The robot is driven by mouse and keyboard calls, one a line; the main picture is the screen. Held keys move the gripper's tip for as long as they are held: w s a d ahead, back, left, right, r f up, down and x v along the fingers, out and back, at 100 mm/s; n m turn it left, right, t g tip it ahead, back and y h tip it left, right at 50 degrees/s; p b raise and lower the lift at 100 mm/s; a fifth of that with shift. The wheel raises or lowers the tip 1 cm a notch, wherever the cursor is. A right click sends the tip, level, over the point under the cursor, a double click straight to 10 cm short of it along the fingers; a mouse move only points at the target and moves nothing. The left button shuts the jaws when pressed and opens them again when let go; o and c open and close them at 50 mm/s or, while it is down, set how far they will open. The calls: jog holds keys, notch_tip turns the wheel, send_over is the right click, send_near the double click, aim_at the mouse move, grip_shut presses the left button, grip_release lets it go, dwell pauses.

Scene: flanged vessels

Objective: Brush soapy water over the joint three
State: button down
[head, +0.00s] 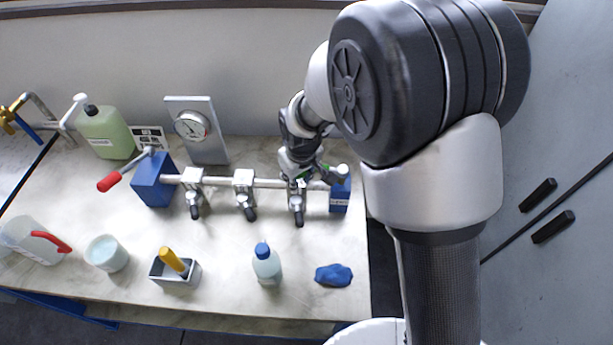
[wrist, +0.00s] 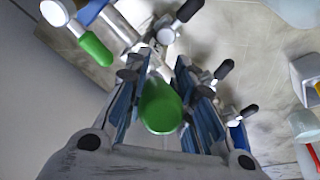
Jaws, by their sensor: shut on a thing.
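Joint three (head: 297,205) is the rightmost of three clamped joints along the silver pipe (head: 220,180), beside the right blue block (head: 340,195). In the wrist view a clamp with a dark lever (wrist: 188,12), likely joint three, lies beyond my fingers. My gripper (head: 300,172) is over this end of the pipe. In the wrist view its blue-padded fingers (wrist: 160,100) are shut on a green-handled thing (wrist: 160,108). Its far end is hidden, so I cannot tell whether it is a brush or whether it touches the joint. A white bowl of pale liquid (head: 107,254) stands front left.
A green-handled valve (wrist: 95,47) is close to my gripper at the pipe's right end. The other two joints (head: 244,190) (head: 194,190) lie left along the pipe. A metal tin (head: 178,276), a blue-capped bottle (head: 267,268) and a blue cloth (head: 333,275) line the front.

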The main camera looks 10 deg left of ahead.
jog(key=shift+w, duration=0.35)
jog(key=shift+d+b, duration=0.65)
jog(key=shift+d, duration=2.6)
jog(key=shift+a+f, duration=0.2)
jog(key=shift+a, duration=3.2)
jog(key=shift+r+p, duration=2)
jog(key=shift+r, duration=1.15)
jog(key=shift+r+p, duration=0.95)
jog(key=shift+r, duration=0.5)
